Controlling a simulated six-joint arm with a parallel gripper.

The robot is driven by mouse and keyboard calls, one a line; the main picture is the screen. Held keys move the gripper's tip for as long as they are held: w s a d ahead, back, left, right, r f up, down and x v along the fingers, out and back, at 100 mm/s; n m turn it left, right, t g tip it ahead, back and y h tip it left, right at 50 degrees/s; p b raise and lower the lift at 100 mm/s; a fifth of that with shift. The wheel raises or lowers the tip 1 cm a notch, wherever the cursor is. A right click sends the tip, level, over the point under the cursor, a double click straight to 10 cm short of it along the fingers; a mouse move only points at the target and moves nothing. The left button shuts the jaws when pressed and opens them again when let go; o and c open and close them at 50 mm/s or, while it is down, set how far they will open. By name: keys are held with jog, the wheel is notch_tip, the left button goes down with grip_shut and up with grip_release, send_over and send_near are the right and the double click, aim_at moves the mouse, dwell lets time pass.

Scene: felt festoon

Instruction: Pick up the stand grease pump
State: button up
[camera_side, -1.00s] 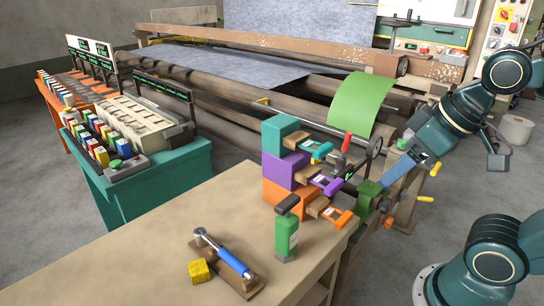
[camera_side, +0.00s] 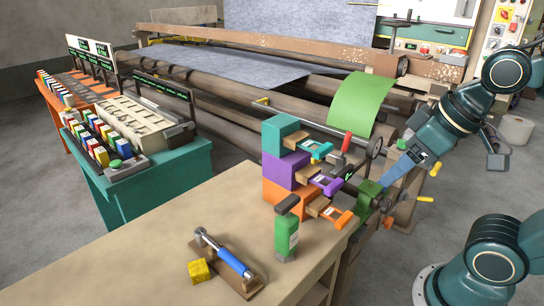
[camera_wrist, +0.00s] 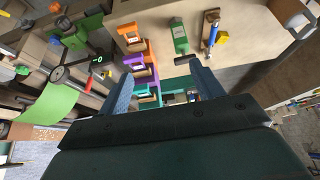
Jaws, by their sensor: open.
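A green canister with a dark T-shaped top, which looks like the grease pump (camera_side: 286,232), stands upright on the tan bench, near its front edge. In the wrist view the pump (camera_wrist: 180,38) shows above and between my fingers, with its dark top toward me. My gripper (camera_side: 388,189) is to the right of the pump in the side view, apart from it, beside a green fitting at the bench's end. In the wrist view my gripper (camera_wrist: 165,82) has its two blue-grey fingers wide apart with nothing held between them.
A stack of teal, purple and orange blocks with handled clamps (camera_side: 285,170) stands just behind the pump. A blue-handled tool (camera_side: 233,262) on a wooden board and a yellow block (camera_side: 199,271) lie to its left. A handwheel (camera_side: 374,147) is near my gripper. The bench's left part is clear.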

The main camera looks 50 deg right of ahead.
jog(key=m+g+y, duration=0.5)
jog(key=m+g, duration=0.1)
jog(key=m, duration=1.2)
send_over(290, 200)
jog(key=d, duration=0.4)
notch_tip(290, 200, down, 6)
jog(key=shift+w+f, duration=0.1)
jog(key=shift+w, duration=0.1)
jog(key=shift+f, duration=0.1)
jog(key=shift+x, duration=4.15)
jog(key=shift+d+f, duration=0.15)
